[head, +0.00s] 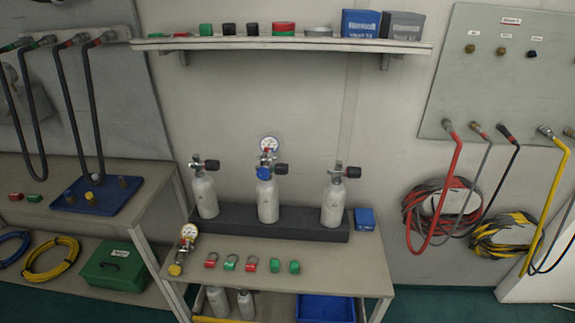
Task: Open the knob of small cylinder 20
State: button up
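Three small white cylinders stand upright in a dark rack on the table: a left one (205,197), a middle one (268,203) and a right one (334,205). Each has a metal valve on top with a black knob pointing right: the left knob (212,166), the middle knob (281,169) and the right knob (353,171). The middle cylinder also carries a round white gauge (269,145) and a blue part (264,173). No number is readable, so I cannot tell which is small cylinder 20. My gripper is not in view.
The table (330,262) holds a gauge fitting (186,240), several red and green pieces and a blue box (365,219). A shelf (290,43) hangs above the cylinders. Hoses hang on the right panel (490,95) and at the left. Room above the cylinders is free.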

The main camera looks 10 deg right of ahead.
aim_at(282, 169)
jog(key=i, duration=0.65)
jog(key=i+j, duration=0.15)
jog(key=j, duration=0.2)
jog(key=i+j, duration=0.15)
jog(key=j, duration=0.2)
jog(key=i+j, duration=0.15)
jog(key=j, duration=0.2)
jog(key=i+j, duration=0.15)
jog(key=j, duration=0.15)
jog(key=z, duration=0.05)
